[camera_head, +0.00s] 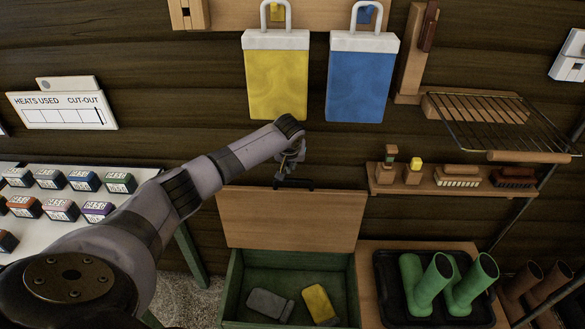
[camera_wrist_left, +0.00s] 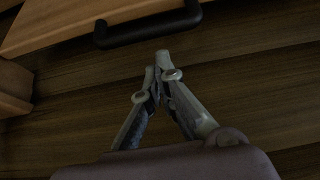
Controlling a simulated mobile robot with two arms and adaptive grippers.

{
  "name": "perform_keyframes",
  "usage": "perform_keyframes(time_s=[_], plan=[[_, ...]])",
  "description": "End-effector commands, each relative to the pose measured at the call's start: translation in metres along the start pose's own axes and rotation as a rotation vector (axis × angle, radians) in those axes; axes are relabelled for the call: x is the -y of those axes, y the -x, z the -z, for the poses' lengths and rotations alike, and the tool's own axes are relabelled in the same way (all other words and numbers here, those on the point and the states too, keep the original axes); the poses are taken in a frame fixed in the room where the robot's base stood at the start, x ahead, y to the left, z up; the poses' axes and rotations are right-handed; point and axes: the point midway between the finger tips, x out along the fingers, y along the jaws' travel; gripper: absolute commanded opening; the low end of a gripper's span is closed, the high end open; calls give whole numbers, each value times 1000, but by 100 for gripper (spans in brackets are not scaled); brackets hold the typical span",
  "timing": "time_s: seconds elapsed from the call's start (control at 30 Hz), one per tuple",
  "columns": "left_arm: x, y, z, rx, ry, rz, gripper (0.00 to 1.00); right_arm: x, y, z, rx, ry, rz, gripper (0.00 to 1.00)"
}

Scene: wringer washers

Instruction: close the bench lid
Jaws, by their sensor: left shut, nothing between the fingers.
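The bench lid (camera_head: 290,222) is a light wooden panel, raised at the back of the green bench box (camera_head: 230,290), which stands open. A dark handle (camera_head: 293,184) sits along the lid's top edge. In the left wrist view the handle (camera_wrist_left: 148,27) and part of the lid (camera_wrist_left: 60,25) show at the top. My left gripper (camera_head: 285,172) is beside the handle in the head view. Its fingertips (camera_wrist_left: 157,62) are together and empty, a little apart from the handle in the wrist view. My right gripper is not in view.
A grey block (camera_head: 270,304) and a yellow block (camera_head: 320,304) lie inside the box. Green boots (camera_head: 425,282) stand in a black tray to its right. A brush shelf (camera_head: 450,184) and wire rack (camera_head: 500,122) are on the wall at right. A table with several small boxes (camera_head: 85,181) is at left.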

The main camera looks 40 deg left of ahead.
Motion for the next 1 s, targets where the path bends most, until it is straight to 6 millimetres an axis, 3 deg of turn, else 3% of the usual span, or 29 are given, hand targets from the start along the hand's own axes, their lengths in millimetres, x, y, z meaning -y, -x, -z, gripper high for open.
perform_keyframes(time_s=[0.13, 0.33, 1.0], plan=[[0, -21, 0, 0, 2, 1, 0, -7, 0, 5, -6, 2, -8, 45], [0, -38, 0, 0, 1, 0, 0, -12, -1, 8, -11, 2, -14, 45], [4, -44, 2, -12, 0, -1, 0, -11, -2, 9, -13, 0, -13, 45]])
